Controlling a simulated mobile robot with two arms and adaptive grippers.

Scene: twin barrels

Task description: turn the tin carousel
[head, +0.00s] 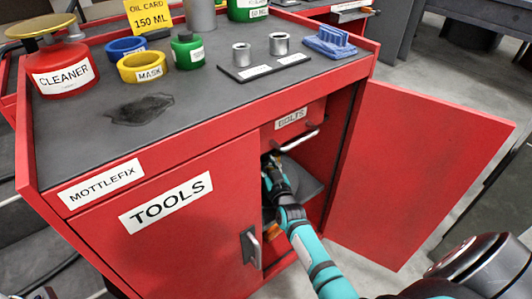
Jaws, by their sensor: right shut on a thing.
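The tin carousel (309,187) shows as part of a grey round plate inside the open right side of the red cabinet. Most of it is hidden by my right arm and the closed left door. My right gripper (270,164) is inside the cabinet, at the left part of the opening, at the carousel. It is shut on a part of the carousel, though the contact itself is too dark and small to make out. My left gripper is not in view.
The closed TOOLS door (180,235) borders the opening on the left; the open red door (420,165) stands out to the right. A BOLTS drawer (292,122) with a handle is above. The top holds a cleaner can (62,85), tape rolls (142,68) and a blue rag (329,42).

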